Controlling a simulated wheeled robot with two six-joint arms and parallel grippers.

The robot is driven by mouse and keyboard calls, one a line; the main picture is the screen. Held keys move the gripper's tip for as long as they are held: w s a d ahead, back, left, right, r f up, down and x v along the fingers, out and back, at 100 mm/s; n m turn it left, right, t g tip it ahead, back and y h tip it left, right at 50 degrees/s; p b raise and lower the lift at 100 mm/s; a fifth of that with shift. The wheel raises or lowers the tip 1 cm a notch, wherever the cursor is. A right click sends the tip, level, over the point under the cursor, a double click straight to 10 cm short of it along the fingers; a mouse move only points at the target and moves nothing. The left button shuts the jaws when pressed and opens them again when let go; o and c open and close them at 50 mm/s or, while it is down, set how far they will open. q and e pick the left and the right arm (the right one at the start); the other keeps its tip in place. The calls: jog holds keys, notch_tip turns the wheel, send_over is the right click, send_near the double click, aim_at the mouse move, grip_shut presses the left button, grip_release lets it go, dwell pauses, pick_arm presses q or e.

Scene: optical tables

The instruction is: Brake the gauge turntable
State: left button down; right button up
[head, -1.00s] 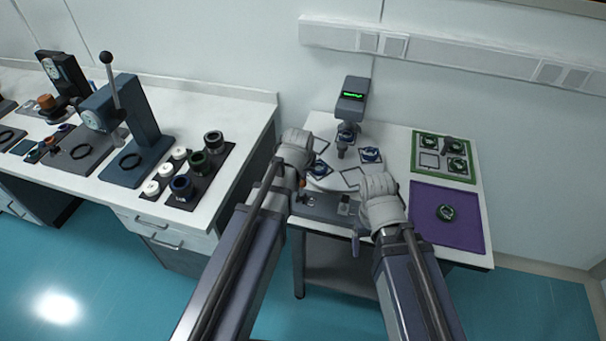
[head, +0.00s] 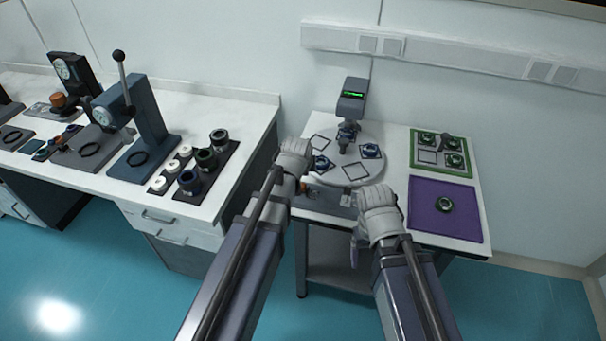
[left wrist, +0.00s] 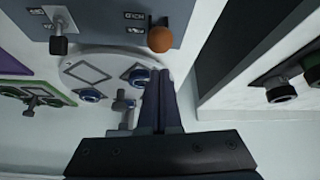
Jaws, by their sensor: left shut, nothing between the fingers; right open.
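The gauge turntable is a pale round disc (head: 345,178) on the small table, carrying blue-rimmed parts and dark square outlines. It also shows in the left wrist view (left wrist: 110,65). A gauge head (head: 352,98) with a green readout stands behind it. A grey panel at the disc's front has an orange ball knob (left wrist: 160,39) and a black-tipped lever (left wrist: 58,45). My left gripper (left wrist: 161,76) is shut and empty, its fingers overlapping the disc's rim in view; I cannot tell if they touch. My right gripper (head: 356,242) is open, off the table's front edge.
A purple mat (head: 430,222) with a round green-black part and a green-edged tray (head: 415,160) lie right of the turntable. The left bench (head: 235,185) has presses and several rings and cylinders. A gap separates the bench from the small table.

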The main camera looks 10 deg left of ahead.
pick_arm(q)
jog(key=shift+w+f, duration=0.1)
jog(key=shift+w, duration=0.1)
jog(key=shift+s+r+p, duration=0.2)
jog(key=shift+r+p, duration=0.65)
jog(key=shift+r, duration=0.1)
jog(key=shift+w, duration=0.1)
jog(key=s+p+v, duration=0.1)
jog(key=p+v, duration=0.6)
jog(key=v, duration=0.2)
jog(key=shift+a, duration=0.35)
